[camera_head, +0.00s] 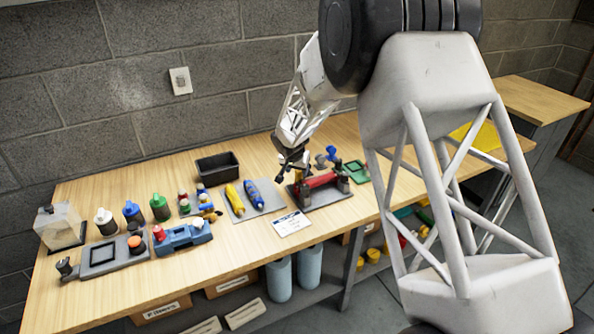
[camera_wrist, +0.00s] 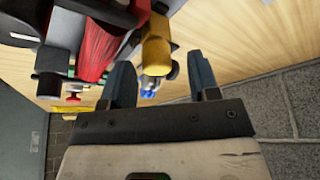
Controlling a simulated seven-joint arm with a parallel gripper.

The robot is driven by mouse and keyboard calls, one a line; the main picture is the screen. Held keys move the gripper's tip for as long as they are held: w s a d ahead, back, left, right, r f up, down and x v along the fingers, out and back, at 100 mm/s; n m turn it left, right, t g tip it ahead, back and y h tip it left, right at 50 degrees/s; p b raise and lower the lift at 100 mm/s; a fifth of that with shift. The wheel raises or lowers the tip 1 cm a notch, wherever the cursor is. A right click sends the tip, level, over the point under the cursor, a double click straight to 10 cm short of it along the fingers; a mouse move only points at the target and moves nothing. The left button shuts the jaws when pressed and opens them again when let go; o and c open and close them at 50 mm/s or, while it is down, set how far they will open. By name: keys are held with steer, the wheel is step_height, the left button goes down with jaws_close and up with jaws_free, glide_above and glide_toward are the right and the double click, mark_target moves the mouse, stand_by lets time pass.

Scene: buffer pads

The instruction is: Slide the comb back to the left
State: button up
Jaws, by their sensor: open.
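A bench fixture carries a red roller (camera_head: 318,182) on a dark base (camera_head: 325,199). My gripper (camera_head: 294,168) hangs just above its left end, jaws open. In the wrist view the two fingers (camera_wrist: 160,66) stand apart, and a yellow cylindrical part (camera_wrist: 156,48) shows near the left finger, partly in the gap. I cannot tell whether it touches. The red roller (camera_wrist: 100,48) lies left of the fingers in that view, with dark and grey fixture parts around it. No part is plainly recognisable as the comb; it may be part of this fixture.
Left of the fixture, a grey tray (camera_head: 263,211) holds a yellow and a blue tool. A black bin (camera_head: 217,166) stands behind it. A white label card (camera_head: 291,224) lies in front. A green square piece (camera_head: 357,171) is at the right. The block wall runs behind the bench.

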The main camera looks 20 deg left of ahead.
steer(key=v, duration=0.7)
steer(key=shift+s, duration=0.1)
steer(key=shift+r, duration=0.1)
stand_by(0.4)
steer(key=s+d+r, duration=0.6)
steer(key=d, duration=0.5)
steer(key=s+d+r, duration=0.5)
steer(key=d+r, duration=0.2)
steer(key=d, duration=0.3)
steer(key=s+d+r, duration=0.6)
steer(key=d, duration=0.5)
steer(key=s+d, duration=0.5)
steer(key=s, duration=0.5)
steer(key=s+d+g, duration=0.1)
steer(key=s+d, duration=0.5)
steer(key=s, duration=0.4)
steer(key=s+d, duration=0.5)
steer(key=s, duration=0.5)
steer(key=shift+s+d+r+g, duration=0.15)
steer(key=shift+s+r+g, duration=0.15)
steer(key=shift+s+g, duration=0.1)
